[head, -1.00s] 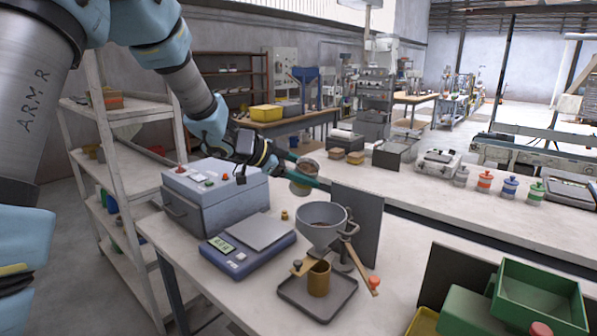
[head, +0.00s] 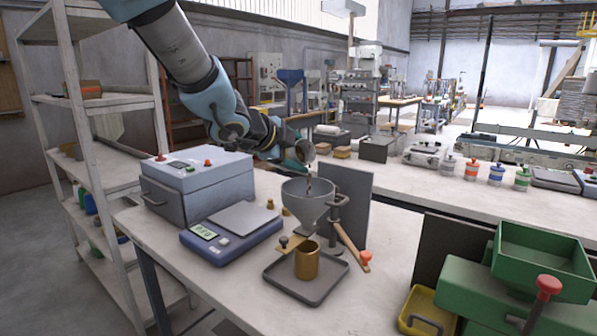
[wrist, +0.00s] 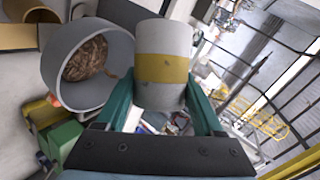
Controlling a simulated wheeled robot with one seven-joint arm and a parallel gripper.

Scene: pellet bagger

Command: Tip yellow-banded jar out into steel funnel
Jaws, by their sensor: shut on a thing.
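The pale jar with a yellow band (wrist: 163,68) is held between my gripper's teal fingers (wrist: 160,92) in the wrist view. In the head view the jar (head: 305,152) is tipped over above the steel funnel (head: 305,207), its mouth turned down toward it. A few brown pellets fall from the jar mouth into the funnel. The wrist view shows brown pellets inside the grey funnel (wrist: 62,58). My gripper (head: 297,158) is shut on the jar, apart from the funnel. How much is left in the jar is hidden.
A brass cup (head: 307,262) stands on a grey tray (head: 330,284) below the funnel. A dark upright panel (head: 352,192) is behind the funnel. A blue scale (head: 225,246) and grey box machine (head: 190,190) are at left; a green machine (head: 470,300) is at right.

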